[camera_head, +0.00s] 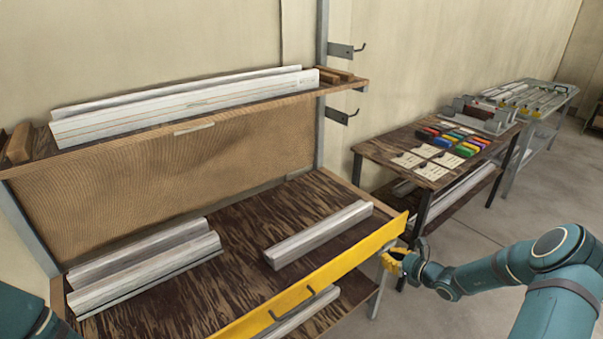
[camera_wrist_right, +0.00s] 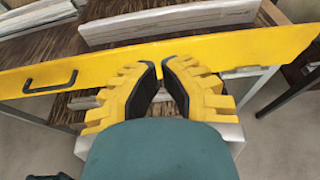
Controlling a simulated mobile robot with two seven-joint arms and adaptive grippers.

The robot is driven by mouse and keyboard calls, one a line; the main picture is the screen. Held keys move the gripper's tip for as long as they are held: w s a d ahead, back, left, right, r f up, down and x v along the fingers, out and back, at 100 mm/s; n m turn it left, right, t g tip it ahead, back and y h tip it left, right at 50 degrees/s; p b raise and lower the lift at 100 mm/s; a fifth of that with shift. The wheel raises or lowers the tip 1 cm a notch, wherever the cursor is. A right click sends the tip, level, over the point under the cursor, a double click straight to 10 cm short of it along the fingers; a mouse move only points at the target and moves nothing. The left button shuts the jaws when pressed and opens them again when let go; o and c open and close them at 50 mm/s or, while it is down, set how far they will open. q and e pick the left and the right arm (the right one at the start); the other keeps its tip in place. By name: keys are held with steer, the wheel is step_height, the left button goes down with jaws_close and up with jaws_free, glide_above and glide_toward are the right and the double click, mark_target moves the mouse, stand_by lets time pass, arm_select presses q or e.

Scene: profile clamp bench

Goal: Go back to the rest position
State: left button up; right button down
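My right gripper (camera_head: 397,262) is at the right end of the yellow bar (camera_head: 330,275) along the front of the workbench. In the right wrist view its yellow fingers with black pads (camera_wrist_right: 159,68) lean toward each other, with a narrow gap and nothing seen gripped between them. The yellow bar (camera_wrist_right: 225,52) passes beyond the fingertips; whether they touch it I cannot tell. My left arm shows only as a teal part in the lower left corner of the head view; its gripper is out of view.
The workbench (camera_head: 240,235) holds pale profiles (camera_head: 318,233) and (camera_head: 150,275). An upper shelf (camera_head: 345,88) carries more profiles. A side table (camera_head: 385,150) with coloured blocks and cards stands to the right. Open floor (camera_head: 480,225) lies in front of it.

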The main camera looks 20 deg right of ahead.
steer(key=s+a+f+n+g+y+b, duration=0.1)
steer(key=s+a+f+n+g, duration=0.25)
steer(key=a, duration=0.45)
steer(key=s+a+f+n+g+y+b, duration=0.1)
steer(key=s+a+f+n+g, duration=0.2)
steer(key=a, duration=0.5)
steer(key=s+a+f+n+g+y+b, duration=0.1)
steer(key=s+a+f+n+g, duration=0.15)
steer(key=a+f+n, duration=0.4)
steer(key=s+a+f+n+g+h+b, duration=0.1)
steer(key=s+a+n+g+h+b, duration=0.1)
steer(key=s+a+n, duration=0.9)
steer(key=a+n+h+b, duration=0.1)
steer(key=a+n+b, duration=0.1)
steer(key=n, duration=0.4)
steer(key=shift+s+a+f+g+h, duration=0.15)
steer(key=shift+a+g+h, duration=0.25)
steer(key=shift+a, duration=0.3)
